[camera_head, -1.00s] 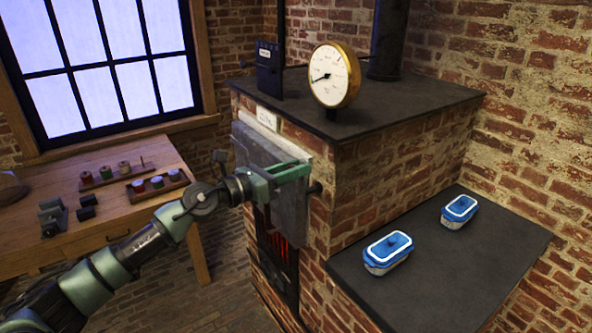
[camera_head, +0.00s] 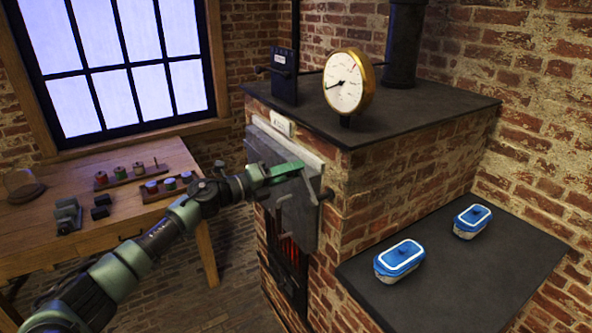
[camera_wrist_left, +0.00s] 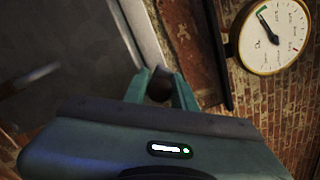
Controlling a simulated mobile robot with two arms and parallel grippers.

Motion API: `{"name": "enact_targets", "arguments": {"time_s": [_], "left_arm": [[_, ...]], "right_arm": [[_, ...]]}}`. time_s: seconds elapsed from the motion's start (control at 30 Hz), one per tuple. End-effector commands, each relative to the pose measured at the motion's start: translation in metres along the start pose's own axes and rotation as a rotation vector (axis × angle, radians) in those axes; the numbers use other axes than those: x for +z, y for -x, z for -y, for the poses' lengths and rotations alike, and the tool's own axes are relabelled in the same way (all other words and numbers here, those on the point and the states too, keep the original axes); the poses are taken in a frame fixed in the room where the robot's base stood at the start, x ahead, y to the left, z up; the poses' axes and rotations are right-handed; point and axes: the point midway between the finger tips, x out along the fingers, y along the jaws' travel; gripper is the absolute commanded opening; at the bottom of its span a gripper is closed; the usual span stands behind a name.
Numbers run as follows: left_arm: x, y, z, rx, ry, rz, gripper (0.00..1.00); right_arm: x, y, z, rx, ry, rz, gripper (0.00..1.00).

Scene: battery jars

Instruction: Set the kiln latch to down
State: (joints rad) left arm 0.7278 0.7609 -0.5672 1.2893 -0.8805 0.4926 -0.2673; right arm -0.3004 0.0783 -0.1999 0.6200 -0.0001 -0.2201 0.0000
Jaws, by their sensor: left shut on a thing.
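The kiln door (camera_head: 272,150) is a grey slab on the front of the brick kiln. The kiln latch (camera_head: 309,184) is a grey lever on the door's right part, slanting from the gripper's fingertips down to the right. My left gripper (camera_head: 289,171), with green fingers, is shut on the latch's upper end. In the left wrist view its fingers (camera_wrist_left: 161,90) close around a dark rounded end, which shows between them. The fingers partly hide the latch. My right gripper is in neither view.
A yellow-rimmed gauge (camera_head: 346,82) stands on the kiln's dark top. Two blue-lidded dishes (camera_head: 399,260) (camera_head: 472,221) sit on the dark ledge at right. A wooden workbench (camera_head: 120,228) with spools stands at left.

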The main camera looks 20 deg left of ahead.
Motion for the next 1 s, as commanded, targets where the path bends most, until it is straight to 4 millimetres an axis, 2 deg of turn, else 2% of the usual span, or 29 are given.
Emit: {"name": "enact_targets", "arguments": {"time_s": [0.6, 1.0], "left_arm": [[0.000, 0.000, -0.049, 0.000, 0.560, 0.001, 0.00], [-0.007, 0.000, -0.066, -0.001, 0.767, 0.002, 0.00]], "right_arm": [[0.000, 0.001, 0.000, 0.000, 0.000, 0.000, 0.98], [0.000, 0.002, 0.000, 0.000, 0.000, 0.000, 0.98]]}}
